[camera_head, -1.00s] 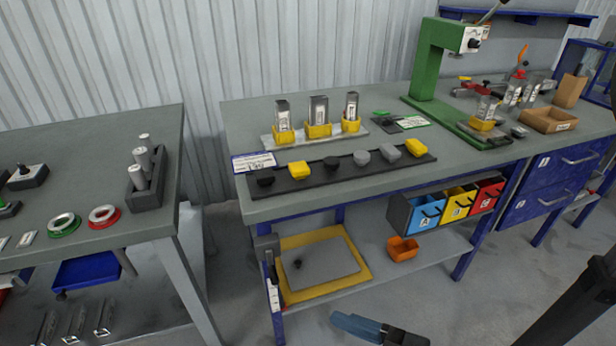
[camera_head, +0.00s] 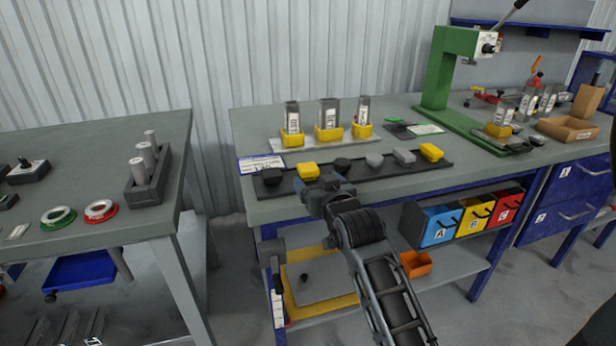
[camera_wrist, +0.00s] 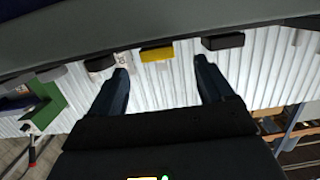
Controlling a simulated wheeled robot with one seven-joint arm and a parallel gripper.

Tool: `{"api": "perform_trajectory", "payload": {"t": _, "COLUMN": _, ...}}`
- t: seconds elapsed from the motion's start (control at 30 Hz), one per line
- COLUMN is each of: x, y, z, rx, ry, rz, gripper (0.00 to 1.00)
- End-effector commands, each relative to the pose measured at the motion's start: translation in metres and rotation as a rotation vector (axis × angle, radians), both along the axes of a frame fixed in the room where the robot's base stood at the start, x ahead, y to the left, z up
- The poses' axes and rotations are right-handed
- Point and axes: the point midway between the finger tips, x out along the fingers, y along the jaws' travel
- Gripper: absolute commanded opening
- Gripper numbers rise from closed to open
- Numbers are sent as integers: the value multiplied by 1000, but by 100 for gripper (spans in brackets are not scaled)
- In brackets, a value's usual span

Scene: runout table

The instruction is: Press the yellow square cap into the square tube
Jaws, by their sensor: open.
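Two yellow caps lie in a row on a black strip (camera_head: 290,190): one second from the left (camera_head: 308,171), the other at the right end (camera_head: 432,152). I cannot tell for sure which is the square one. Three upright metal tubes, left (camera_head: 291,117), middle (camera_head: 329,112) and right (camera_head: 363,108), stand in yellow holders behind the strip. My gripper (camera_head: 318,189) is open and empty, just in front of the left yellow cap. In the wrist view, whose picture is inverted, this cap (camera_wrist: 157,54) appears between the spread fingertips (camera_wrist: 160,67), apart from them.
Black caps (camera_head: 271,176) (camera_head: 342,166) flank the left yellow cap; grey caps (camera_head: 374,160) lie further right. A green press (camera_head: 440,70) stands at the bench's right. A white card (camera_head: 262,165) lies left. Coloured bins (camera_head: 440,225) hang below the edge.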

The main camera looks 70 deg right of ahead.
Motion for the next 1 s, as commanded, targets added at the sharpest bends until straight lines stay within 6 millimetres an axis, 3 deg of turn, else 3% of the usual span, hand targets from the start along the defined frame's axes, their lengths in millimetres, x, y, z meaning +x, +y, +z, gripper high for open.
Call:
{"api": "perform_trajectory", "payload": {"t": 0.37, "x": 19, "y": -32, "z": -1, "rx": -4, "ry": 2, "rz": -13, "gripper": 81}}
{"api": "perform_trajectory", "payload": {"t": 0.63, "x": 45, "y": -58, "z": -5, "rx": -4, "ry": 2, "rz": -13, "gripper": 81}}
{"api": "perform_trajectory", "payload": {"t": 1.0, "x": 52, "y": -65, "z": -8, "rx": -4, "ry": 1, "rz": -11, "gripper": 81}}
